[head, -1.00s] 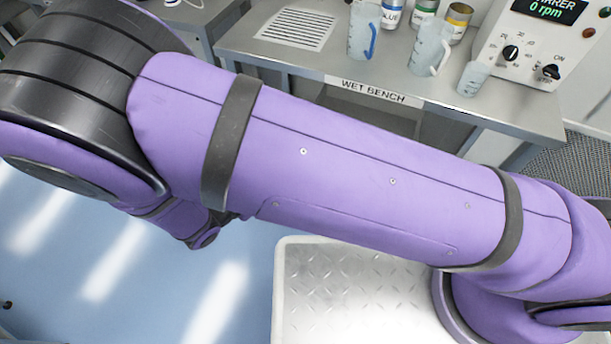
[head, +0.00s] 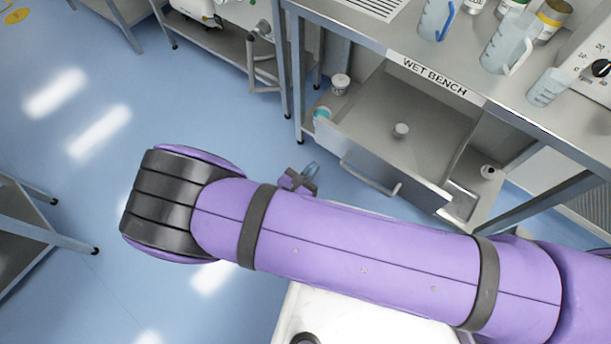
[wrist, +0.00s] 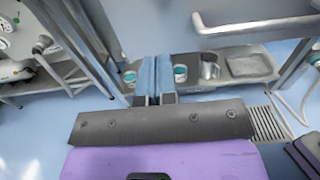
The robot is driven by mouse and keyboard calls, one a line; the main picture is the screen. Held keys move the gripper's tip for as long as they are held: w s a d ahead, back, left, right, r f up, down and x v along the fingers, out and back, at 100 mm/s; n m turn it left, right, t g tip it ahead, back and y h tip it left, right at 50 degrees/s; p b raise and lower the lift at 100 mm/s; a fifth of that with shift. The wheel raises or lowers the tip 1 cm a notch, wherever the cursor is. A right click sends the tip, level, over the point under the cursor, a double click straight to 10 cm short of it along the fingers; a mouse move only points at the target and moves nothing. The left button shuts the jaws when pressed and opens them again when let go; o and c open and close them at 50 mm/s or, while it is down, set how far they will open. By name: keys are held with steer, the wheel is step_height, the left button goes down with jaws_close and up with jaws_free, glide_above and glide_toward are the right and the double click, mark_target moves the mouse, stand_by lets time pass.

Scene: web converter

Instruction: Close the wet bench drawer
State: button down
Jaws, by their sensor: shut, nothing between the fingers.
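The wet bench drawer stands open under the WET BENCH label in the head view, its front panel (head: 420,191) pulled out from the bench. In the wrist view, the blue fingers of my gripper (wrist: 155,65) are together and empty. The handle (wrist: 255,23) shows at upper right there, on the pale drawer front (wrist: 170,25).
The bench top (head: 365,30) carries beakers, cans and an instrument at right. A low shelf (wrist: 205,62) under the drawer holds teal-lidded jars, a metal mug (wrist: 209,67) and a tray (wrist: 248,66). Bench legs flank it. Blue floor (head: 90,170) is clear to the left.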

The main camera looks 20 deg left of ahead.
mark_target(335, 143)
steer(key=x, duration=0.8)
steer(key=shift+w, duration=0.1)
steer(key=x, duration=2.9)
steer(key=shift+f, duration=0.15)
steer(key=shift+w+d, duration=0.1)
steer(key=shift+w, duration=0.1)
steer(key=shift+w, duration=0.1)
